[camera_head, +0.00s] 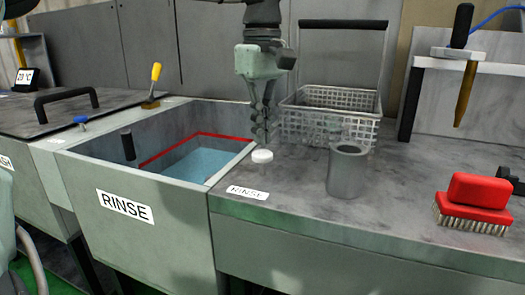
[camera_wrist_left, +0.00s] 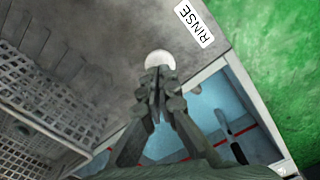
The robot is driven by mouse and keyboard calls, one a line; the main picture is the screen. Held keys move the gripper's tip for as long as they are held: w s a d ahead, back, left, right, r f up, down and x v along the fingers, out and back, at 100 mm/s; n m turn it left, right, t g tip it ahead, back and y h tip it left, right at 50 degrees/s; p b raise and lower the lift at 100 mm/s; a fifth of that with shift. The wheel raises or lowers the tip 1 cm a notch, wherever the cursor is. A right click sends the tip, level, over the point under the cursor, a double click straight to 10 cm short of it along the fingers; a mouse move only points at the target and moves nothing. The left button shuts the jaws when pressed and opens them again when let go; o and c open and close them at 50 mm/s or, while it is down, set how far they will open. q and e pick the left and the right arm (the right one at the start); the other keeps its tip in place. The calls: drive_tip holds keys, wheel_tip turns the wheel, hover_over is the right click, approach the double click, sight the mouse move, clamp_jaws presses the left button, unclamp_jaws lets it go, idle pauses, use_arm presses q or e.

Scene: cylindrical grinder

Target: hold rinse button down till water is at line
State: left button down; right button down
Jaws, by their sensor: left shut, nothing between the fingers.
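The white round rinse button (camera_head: 262,156) stands on the counter beside the rinse tank, near a RINSE label (camera_head: 247,192). It also shows in the left wrist view (camera_wrist_left: 159,57), partly behind my fingertips. My left gripper (camera_head: 264,138) points down with its fingers closed and empty, its tips just above and behind the button; I cannot tell whether they touch it. It also shows in the left wrist view (camera_wrist_left: 157,76). The rinse tank (camera_head: 140,210) holds blue water (camera_head: 203,163). A red line (camera_head: 222,137) runs along its inner walls, close above the water. My right gripper is not in view.
A wire basket (camera_head: 325,122) with a tall handle stands behind the button. A grey metal cup (camera_head: 347,172) stands to its right. A red brush (camera_head: 475,198) lies farther right. A dark lidded tank (camera_head: 65,108) is at the left.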

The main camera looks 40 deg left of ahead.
sight(262, 152)
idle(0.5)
use_arm(q)
drive_tip(key=shift+f, duration=0.2)
drive_tip(key=shift+f+b, duration=0.85)
drive_tip(key=shift+f, duration=0.45)
idle(4.8)
wheel_tip(262, 152, up, 6)
drive_tip(key=p, duration=0.5)
drive_tip(key=shift+f, duration=0.25)
drive_tip(key=shift+r, duration=0.8)
